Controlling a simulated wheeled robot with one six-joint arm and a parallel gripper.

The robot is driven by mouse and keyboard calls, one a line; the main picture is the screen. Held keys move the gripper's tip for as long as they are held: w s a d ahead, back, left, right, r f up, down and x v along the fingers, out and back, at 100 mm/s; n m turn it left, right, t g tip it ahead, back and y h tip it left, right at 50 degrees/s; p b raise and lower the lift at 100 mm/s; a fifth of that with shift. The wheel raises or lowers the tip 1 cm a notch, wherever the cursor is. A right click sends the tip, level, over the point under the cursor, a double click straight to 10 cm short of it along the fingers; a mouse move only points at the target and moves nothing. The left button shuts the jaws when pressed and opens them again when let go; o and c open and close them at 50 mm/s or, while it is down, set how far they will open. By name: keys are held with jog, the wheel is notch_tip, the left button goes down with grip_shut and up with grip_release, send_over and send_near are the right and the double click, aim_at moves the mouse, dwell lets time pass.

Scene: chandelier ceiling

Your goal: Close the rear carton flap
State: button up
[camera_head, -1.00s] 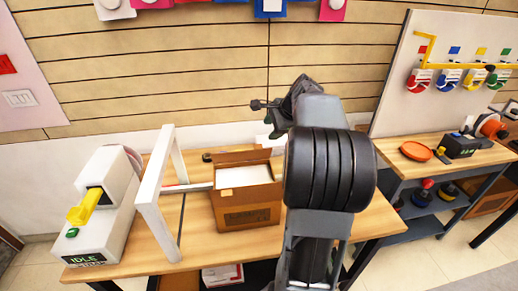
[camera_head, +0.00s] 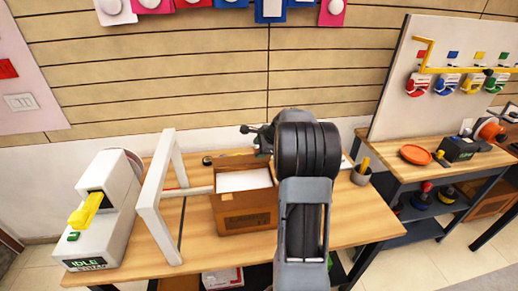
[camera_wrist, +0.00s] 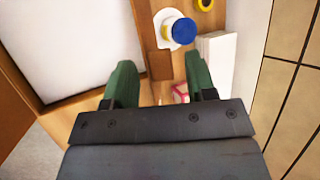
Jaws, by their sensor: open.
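The open brown carton (camera_head: 247,212) stands on the wooden table in the head view, with white contents (camera_head: 243,180) inside. Its rear flap (camera_head: 234,162) stands up along the back edge. My gripper (camera_head: 255,135) is above and behind the carton's rear right corner, partly hidden by my arm. In the wrist view my gripper (camera_wrist: 161,82) is open, its two green fingers apart with nothing held. The white contents (camera_wrist: 75,40) lie left of the fingers there. A brown strip (camera_wrist: 142,35), apparently the rear flap or edge, runs ahead of the gap; contact cannot be told.
A white frame (camera_head: 152,205) stands left of the carton, beside a white machine (camera_head: 105,205) with a yellow lever. A pencil cup (camera_head: 361,174) stands at the table's right. The slatted wall (camera_head: 180,80) is close behind. A blue-topped item (camera_wrist: 183,31) lies behind the carton.

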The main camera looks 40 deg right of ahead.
jog(key=shift+w+f, duration=0.2)
jog(key=shift+f, duration=0.1)
grip_shut()
dwell(0.5)
